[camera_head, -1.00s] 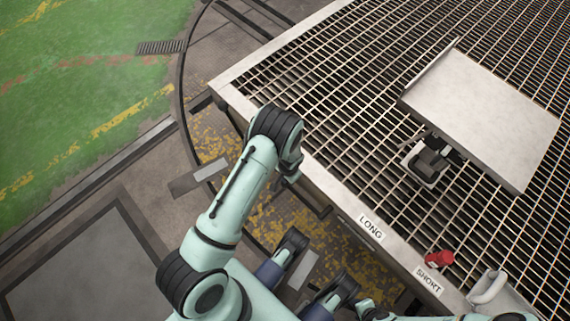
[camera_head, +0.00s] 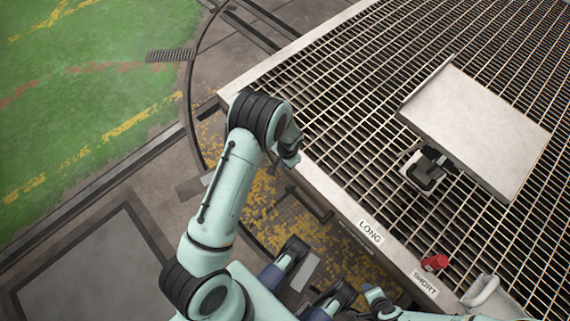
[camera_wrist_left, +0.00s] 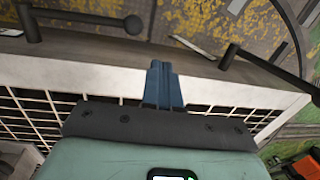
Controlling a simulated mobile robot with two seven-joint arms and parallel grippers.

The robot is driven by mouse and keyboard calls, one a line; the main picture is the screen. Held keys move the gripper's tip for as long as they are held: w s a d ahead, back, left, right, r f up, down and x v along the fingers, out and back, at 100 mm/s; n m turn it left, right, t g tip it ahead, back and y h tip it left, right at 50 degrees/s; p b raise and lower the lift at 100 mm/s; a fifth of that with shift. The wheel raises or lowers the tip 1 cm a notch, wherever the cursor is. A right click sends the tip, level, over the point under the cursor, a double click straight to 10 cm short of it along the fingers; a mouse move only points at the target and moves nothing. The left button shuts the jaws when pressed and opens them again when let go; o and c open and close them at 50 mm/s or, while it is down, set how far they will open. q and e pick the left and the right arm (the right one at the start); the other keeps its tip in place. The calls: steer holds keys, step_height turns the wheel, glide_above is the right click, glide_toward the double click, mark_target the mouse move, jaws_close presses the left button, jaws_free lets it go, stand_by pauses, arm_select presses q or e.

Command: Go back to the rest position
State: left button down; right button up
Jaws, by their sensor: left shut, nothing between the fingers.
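My left arm comes in from the lower left in the head view. Its gripper (camera_head: 290,158) is small there and partly hidden behind the wrist, close to the left edge of the grated table. In the left wrist view my left gripper (camera_wrist_left: 160,72) shows with its two blue fingers together and nothing between them. The table's edge (camera_wrist_left: 220,92) lies behind the fingers in that view. My right gripper is not clearly in view; only parts of my right arm may show at the bottom.
The grated table (camera_head: 330,110) fills the right side. It carries a tilted grey plate (camera_head: 480,125) on a stand (camera_head: 425,172), a red knob (camera_head: 435,262), and LONG (camera_head: 370,232) and SHORT (camera_head: 425,284) labels. Dark rods (camera_wrist_left: 90,22) stick out beside the table edge. Green floor (camera_head: 90,90) lies left.

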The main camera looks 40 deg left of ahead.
arm_select(q)
steer(key=shift+d, duration=0.1)
stand_by(0.3)
steer(key=s+d+f+n+t+h, duration=0.1)
steer(key=s+d+f+n+h, duration=0.15)
steer(key=s+d, duration=0.5)
steer(key=s+d+f+n+t+h, duration=0.1)
steer(key=s+d+f+n+t, duration=0.15)
steer(key=s+d, duration=0.45)
steer(key=s+d+r+g+p, duration=0.2)
steer(key=s+d+r+p, duration=0.1)
steer(key=r+p, duration=0.6)
steer(key=s+d+r+g+h+p, duration=0.1)
steer(key=s+r+p, duration=0.4)
steer(key=r+p, duration=0.5)
steer(key=shift+d+r+m+g+p, duration=0.2)
steer(key=shift+d+m+g+p, duration=0.15)
steer(key=shift+d+g, duration=0.45)
arm_select(e)
steer(key=s+a+r+g, duration=0.1)
steer(key=s+r, duration=0.2)
steer(key=r, duration=0.3)
steer(key=s+a+r+g+y, duration=0.1)
steer(key=s+a+r, duration=0.1)
steer(key=r, duration=0.5)
steer(key=s+a+r+g, duration=0.1)
steer(key=s+r, duration=0.2)
steer(key=r, duration=0.4)
steer(key=shift+s+a+n+g, duration=0.25)
steer(key=shift+s+n+g, duration=0.15)
